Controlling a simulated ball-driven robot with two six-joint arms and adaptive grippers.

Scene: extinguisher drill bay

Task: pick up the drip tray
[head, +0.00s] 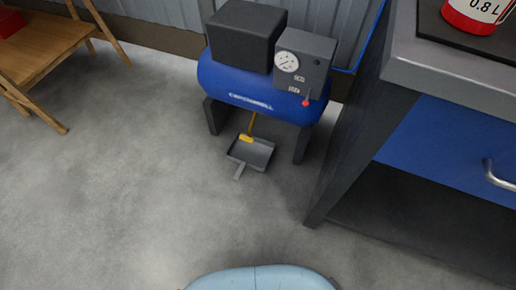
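The drip tray (261,149) is a small, shallow dark grey pan on the concrete floor, below the front of the blue compressor (221,81). A short grey handle (239,172) sticks out from its front edge towards me. A yellow piece (246,138) lies at the tray's back left, with a thin yellow-brown stem rising from it towards the tank; I cannot tell whether it touches the tray. Neither of my grippers shows in the head view.
The compressor's dark legs (302,144) stand on both sides behind the tray. A workbench (432,66) with a blue drawer stands at the right, with a red and white container (476,14) on top. A wooden stool (45,55) is at the upper left. Floor at left is clear.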

